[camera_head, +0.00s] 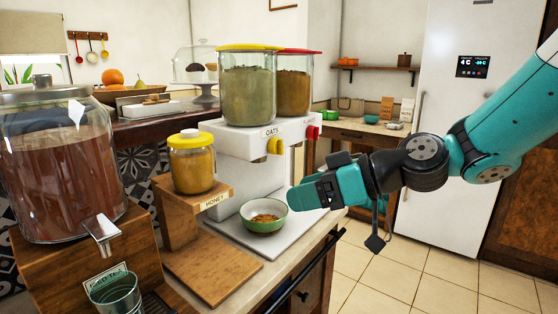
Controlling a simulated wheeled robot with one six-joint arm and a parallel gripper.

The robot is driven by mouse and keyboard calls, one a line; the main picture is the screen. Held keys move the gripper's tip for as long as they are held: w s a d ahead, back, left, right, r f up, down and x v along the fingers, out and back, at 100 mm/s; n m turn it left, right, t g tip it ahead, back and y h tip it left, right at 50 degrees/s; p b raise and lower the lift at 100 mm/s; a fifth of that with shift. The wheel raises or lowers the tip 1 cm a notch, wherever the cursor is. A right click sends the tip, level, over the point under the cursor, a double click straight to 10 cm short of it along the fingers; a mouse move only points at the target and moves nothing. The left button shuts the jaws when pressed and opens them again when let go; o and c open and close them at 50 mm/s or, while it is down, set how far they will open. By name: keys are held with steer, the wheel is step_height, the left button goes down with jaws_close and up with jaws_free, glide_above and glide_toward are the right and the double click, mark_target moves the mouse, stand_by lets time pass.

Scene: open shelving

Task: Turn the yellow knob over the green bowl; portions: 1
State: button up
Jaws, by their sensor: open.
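The yellow knob (275,146) sits on the front of the white dispenser (236,146), under the yellow-lidded oats jar (247,92). A red knob (312,132) is to its right, under a red-lidded jar (294,88). The green bowl (264,215) stands on the white base below the knobs, with some brown-orange food inside. My gripper (305,193) is just right of the bowl and below the knobs, pointing left, touching neither knob. It appears empty; the gap between its fingers is hard to make out.
A honey jar (192,163) on a wooden stand (207,197) is left of the dispenser. A large jar of brown liquid (62,165) with a tap stands at the front left, above a metal cup (117,293). Open floor (400,275) lies right of the counter.

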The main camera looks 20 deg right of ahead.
mark_target(282, 146)
steer(key=w+d+r+m+t+b, duration=0.1)
steer(key=w+d+t, duration=0.25)
steer(key=d, duration=0.25)
steer(key=w+d+r+m+t, duration=0.1)
steer(key=w+d+t, duration=0.25)
steer(key=d, duration=0.25)
steer(key=shift+h, duration=0.4)
steer(key=shift+p+x, duration=3.15)
steer(key=shift+x, duration=5.3)
steer(key=c, duration=0.9)
